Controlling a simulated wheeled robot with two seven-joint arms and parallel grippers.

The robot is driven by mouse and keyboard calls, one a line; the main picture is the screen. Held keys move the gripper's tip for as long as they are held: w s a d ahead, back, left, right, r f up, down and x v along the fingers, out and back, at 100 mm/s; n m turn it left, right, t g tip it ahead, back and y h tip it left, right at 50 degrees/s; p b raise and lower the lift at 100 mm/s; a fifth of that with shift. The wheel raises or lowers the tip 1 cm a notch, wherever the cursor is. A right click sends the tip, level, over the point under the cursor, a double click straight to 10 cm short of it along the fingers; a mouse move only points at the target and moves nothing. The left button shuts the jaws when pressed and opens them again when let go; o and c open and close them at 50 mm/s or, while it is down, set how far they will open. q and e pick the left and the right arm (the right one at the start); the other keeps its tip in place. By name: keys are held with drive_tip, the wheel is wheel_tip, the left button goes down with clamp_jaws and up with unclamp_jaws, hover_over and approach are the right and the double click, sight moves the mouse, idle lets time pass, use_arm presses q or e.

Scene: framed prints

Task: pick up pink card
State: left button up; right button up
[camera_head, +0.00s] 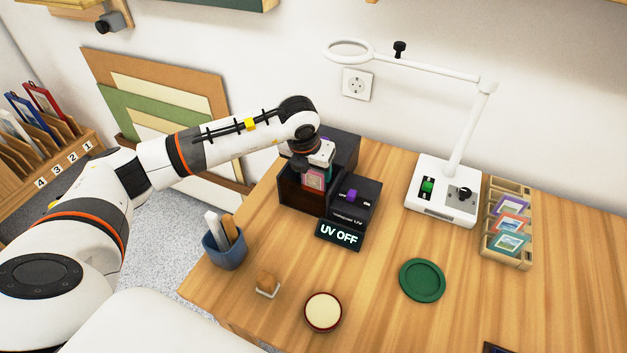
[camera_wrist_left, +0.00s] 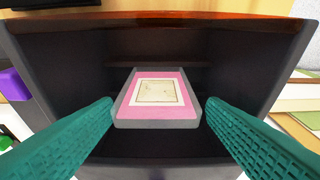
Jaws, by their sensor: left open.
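The pink card (camera_wrist_left: 157,92) lies in a small grey holder inside a dark open-fronted box in the left wrist view. It has a cream square with a thin frame in its middle. In the head view the pink card (camera_head: 314,180) shows at the box (camera_head: 291,192), just below my left gripper (camera_head: 312,166). In the wrist view the two teal fingers of my left gripper (camera_wrist_left: 158,112) are apart, one on each side of the card, with gaps between them and it. My right gripper is not in view.
A UV unit with a purple switch (camera_head: 352,196) and a "UV OFF" sign (camera_head: 339,235) adjoins the box. A blue pen cup (camera_head: 225,251), a cream round dish (camera_head: 323,312), a green disc (camera_head: 422,280), a lamp base (camera_head: 441,192) and a wooden card rack (camera_head: 507,250) stand on the table.

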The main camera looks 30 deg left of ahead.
sight(313, 182)
use_arm(q)
drive_tip(key=shift+x, duration=2)
drive_tip(key=shift+d, duration=0.15)
drive_tip(key=c, duration=0.8)
